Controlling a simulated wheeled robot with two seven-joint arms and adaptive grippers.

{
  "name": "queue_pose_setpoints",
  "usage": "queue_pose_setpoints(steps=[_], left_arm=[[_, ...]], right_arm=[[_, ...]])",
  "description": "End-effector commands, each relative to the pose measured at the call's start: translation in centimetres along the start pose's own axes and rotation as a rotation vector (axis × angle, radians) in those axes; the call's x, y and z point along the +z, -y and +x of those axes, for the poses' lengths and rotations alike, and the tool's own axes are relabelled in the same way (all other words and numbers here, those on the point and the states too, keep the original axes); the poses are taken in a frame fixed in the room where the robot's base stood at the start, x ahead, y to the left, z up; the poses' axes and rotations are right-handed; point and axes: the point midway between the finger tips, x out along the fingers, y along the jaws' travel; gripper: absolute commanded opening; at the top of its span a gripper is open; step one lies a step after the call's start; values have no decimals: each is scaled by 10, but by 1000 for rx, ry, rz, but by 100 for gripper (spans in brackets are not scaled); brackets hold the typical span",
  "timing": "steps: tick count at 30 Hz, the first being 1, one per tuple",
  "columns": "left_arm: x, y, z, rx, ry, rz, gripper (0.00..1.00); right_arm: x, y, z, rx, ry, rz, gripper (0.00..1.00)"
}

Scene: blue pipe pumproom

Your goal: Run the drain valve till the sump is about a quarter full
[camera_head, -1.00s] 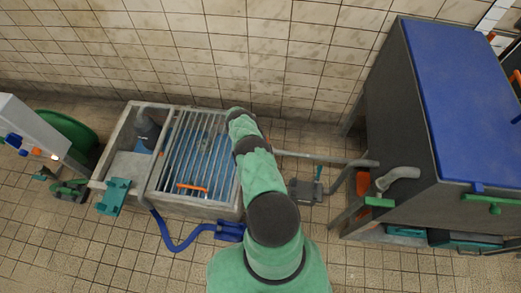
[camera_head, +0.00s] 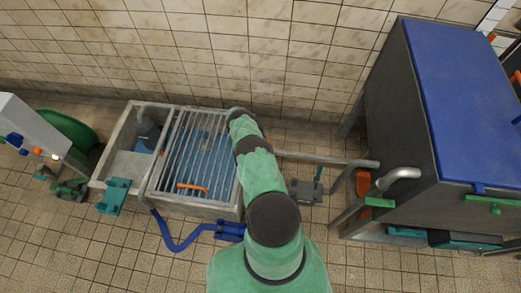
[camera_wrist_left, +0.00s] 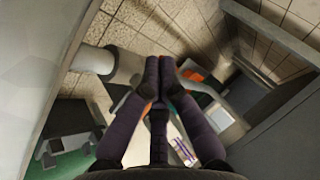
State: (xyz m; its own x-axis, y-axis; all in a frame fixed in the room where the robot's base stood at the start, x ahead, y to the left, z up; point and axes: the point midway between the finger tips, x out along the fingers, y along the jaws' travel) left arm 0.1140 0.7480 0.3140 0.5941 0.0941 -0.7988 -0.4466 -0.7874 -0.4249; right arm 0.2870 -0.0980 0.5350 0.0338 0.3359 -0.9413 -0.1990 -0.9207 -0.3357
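The sump looks to be the pale basin (camera_head: 165,203) in the head view, with a barred grating (camera_head: 195,155) and blue showing under the bars. How full it is cannot be read. A grey fitting with an upright teal handle (camera_head: 318,173) stands on the floor right of it; I cannot tell whether this is the drain valve. My left arm covers the basin's right edge, and its gripper cannot be made out there. In the left wrist view my left gripper (camera_wrist_left: 159,75) has its dark fingers nearly together, nothing clearly between them. My right gripper is in no view.
A grey pipe (camera_head: 330,158) runs from the basin side to the blue-topped tank (camera_head: 455,90) at right. A bent pipe (camera_head: 402,173) leaves the tank. A blue hose (camera_head: 170,240) lies on the floor in front. A grey pipe (camera_wrist_left: 92,60) shows close in the wrist view.

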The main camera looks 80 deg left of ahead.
Motion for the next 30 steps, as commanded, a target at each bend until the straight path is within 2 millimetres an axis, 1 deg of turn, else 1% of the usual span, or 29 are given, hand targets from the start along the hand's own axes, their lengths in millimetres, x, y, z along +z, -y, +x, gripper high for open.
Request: queue_pose_setpoints(steps=[9,14,20,30], left_arm=[[0,1,0,-1,-1,0,0],[0,1,-8,-1,0,0,0],[0,1,-32,-1,1,-1,0],[1,1,-88,-1,2,0,0]], right_arm=[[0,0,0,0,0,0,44],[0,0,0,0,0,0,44],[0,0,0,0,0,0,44],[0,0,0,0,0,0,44]])
